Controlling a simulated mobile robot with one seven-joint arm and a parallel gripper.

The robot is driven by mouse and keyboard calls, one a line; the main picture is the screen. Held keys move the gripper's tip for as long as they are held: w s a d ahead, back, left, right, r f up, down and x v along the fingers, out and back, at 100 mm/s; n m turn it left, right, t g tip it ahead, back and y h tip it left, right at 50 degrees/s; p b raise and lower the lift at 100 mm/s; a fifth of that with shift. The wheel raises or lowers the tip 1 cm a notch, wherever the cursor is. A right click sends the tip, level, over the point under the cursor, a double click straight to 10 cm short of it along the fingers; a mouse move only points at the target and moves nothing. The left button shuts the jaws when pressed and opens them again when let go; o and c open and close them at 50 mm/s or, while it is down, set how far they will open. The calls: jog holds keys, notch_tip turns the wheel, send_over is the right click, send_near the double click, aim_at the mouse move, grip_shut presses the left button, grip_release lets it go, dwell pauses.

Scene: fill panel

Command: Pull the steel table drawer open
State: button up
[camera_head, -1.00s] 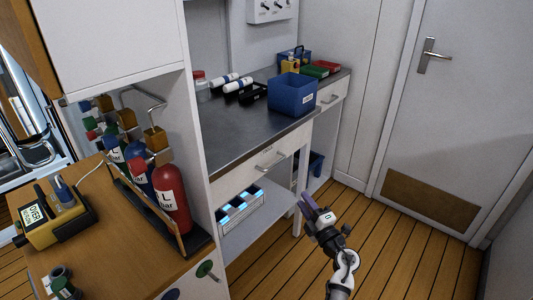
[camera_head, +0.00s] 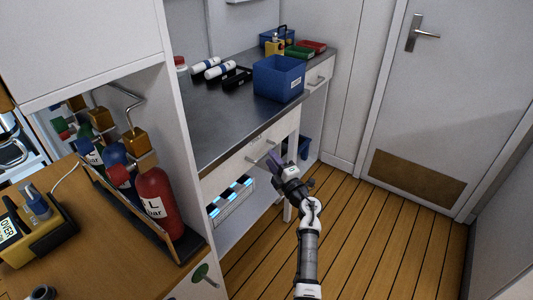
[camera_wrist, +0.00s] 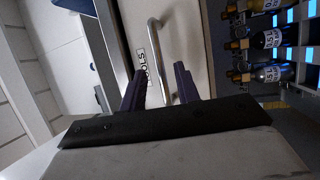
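The steel table (camera_head: 219,124) has a dark top and a white drawer (camera_head: 225,175) with a bar handle (camera_head: 262,155). The drawer looks shut. In the wrist view the handle (camera_wrist: 155,45) runs away from me across the white drawer front (camera_wrist: 188,35), beside a label reading "TOOLS". My gripper (camera_head: 274,161) is at the right end of the handle in the head view. In the wrist view my gripper (camera_wrist: 158,80) is open, its purple fingers apart, with the handle's near end showing between them. I cannot tell whether the fingers reach around the bar or stop short of it.
A blue bin (camera_head: 279,79) stands on the tabletop. A crate of bottles (camera_head: 231,201) sits on the shelf below the drawer. A wooden counter (camera_head: 130,262) with a red cylinder (camera_head: 158,200) is at the left. The wooden floor (camera_head: 375,235) to the right is clear.

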aim_at(266, 153)
jog(key=shift+x, duration=2.2)
jog(key=shift+c, duration=0.3)
grip_shut()
